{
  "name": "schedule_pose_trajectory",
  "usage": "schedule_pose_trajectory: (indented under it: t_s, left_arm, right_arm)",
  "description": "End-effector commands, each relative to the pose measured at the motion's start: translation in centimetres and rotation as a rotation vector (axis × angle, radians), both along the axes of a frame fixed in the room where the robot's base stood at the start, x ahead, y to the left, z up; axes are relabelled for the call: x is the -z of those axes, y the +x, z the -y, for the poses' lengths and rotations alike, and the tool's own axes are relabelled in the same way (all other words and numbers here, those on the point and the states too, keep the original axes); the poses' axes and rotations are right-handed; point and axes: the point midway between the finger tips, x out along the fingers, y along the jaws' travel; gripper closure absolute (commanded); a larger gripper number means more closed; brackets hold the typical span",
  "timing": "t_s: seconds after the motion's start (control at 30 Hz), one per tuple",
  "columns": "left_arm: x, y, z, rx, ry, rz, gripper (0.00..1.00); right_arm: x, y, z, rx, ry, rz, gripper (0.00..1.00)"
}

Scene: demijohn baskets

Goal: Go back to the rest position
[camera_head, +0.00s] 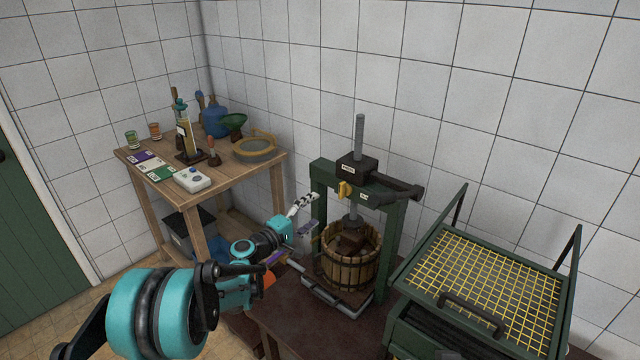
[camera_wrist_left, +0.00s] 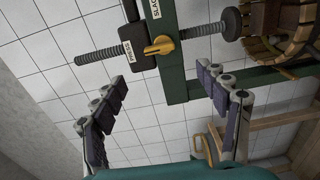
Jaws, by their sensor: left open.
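My left gripper (camera_head: 304,217) is in front of the wooden side table and just left of the green press in the head view. In the left wrist view its two fingers (camera_wrist_left: 165,105) are spread apart with nothing between them. The press frame (camera_head: 318,190) has a threaded screw (camera_head: 359,135), a yellow lever (camera_head: 344,189) and a slatted wooden basket (camera_head: 350,265). The lever also shows in the left wrist view (camera_wrist_left: 159,46), beyond the fingers and apart from them. My right gripper is not seen in either view.
The wooden side table (camera_head: 225,178) holds a blue jug (camera_head: 214,120), a sieve (camera_head: 255,147), a cylinder stand, cups and cards. A green box with a yellow grid (camera_head: 490,285) stands at the right. A dark red table (camera_head: 290,325) carries the press. A green door (camera_head: 35,230) is at the left.

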Motion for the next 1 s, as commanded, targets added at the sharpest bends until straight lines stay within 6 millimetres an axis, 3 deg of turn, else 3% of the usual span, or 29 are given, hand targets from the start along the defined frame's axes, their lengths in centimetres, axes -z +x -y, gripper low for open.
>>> schedule_pose_trajectory:
  t_s: [0.17,0.3,0.47,0.67,0.8,1.0]
  left_arm:
    - [-2.0,-4.5,1.5,0.042,0.196,-0.02,0.26]
    - [-2.7,-10.5,2.1,0.09,0.432,-0.049,0.26]
    - [-2.2,-18.0,1.5,0.143,0.699,-0.087,0.26]
    - [0.2,-27.8,-1.4,0.199,1.035,-0.141,0.26]
    - [2.5,-34.0,-4.4,0.23,1.257,-0.182,0.26]
    - [5.0,-39.3,-7.9,0.252,1.472,-0.226,0.26]
  right_arm:
    - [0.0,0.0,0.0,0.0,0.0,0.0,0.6]
    - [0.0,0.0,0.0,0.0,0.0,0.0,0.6]
    - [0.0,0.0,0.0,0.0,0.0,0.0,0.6]
    - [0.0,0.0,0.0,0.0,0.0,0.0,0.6]
    - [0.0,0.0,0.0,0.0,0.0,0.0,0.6]
    - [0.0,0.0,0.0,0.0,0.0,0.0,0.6]
